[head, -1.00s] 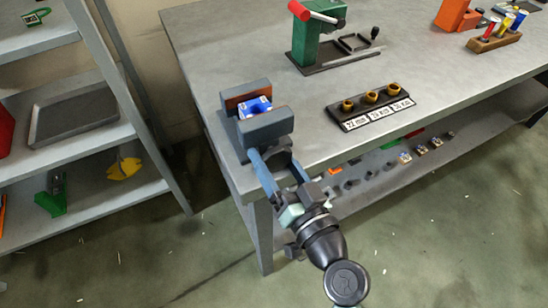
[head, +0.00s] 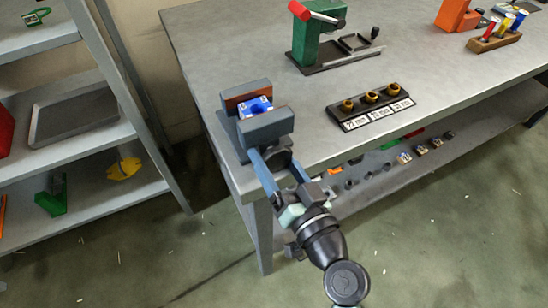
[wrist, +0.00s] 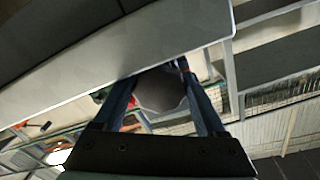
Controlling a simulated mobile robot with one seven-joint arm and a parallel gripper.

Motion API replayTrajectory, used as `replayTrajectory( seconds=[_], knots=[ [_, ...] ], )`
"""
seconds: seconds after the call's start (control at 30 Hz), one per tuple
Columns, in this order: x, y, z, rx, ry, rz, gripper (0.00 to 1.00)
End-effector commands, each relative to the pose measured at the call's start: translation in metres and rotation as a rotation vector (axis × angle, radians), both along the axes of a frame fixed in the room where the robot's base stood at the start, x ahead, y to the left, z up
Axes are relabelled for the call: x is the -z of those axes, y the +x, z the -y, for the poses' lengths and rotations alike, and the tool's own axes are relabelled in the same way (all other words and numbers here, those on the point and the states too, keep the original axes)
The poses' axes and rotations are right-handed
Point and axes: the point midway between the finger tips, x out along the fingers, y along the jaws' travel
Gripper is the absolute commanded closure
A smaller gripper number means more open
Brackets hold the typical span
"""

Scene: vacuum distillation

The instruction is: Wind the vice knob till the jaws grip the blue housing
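The vice stands at the near left corner of the bench, with a back jaw (head: 246,92) and a front jaw (head: 266,127). The blue housing (head: 256,107) sits between the jaws; from this angle I cannot tell whether both jaws touch it. My gripper (head: 277,160) reaches up to the front of the vice, its two blue fingers on either side of the dark vice knob (head: 283,155). In the wrist view the round grey knob (wrist: 160,90) fills the space between the fingers, which appear to press on its sides.
The bench edge (wrist: 100,85) passes close above my fingers in the wrist view. On the bench are a green press (head: 318,45), a labelled rack of brass pieces (head: 372,106) and a holder of coloured cylinders (head: 495,40). Shelving (head: 80,110) stands left.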

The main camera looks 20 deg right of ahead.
Motion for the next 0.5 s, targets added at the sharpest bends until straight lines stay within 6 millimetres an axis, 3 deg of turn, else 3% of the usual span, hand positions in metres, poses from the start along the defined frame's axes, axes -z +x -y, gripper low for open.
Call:
replayTrajectory(
  seconds=[0.1, 0.5],
  knots=[
    [-0.004, 0.0, 0.002, 0.006, 0.009, 0.011, 0.0],
    [0.001, -0.027, 0.004, 0.009, 0.009, -0.001, 0.0]
  ],
)
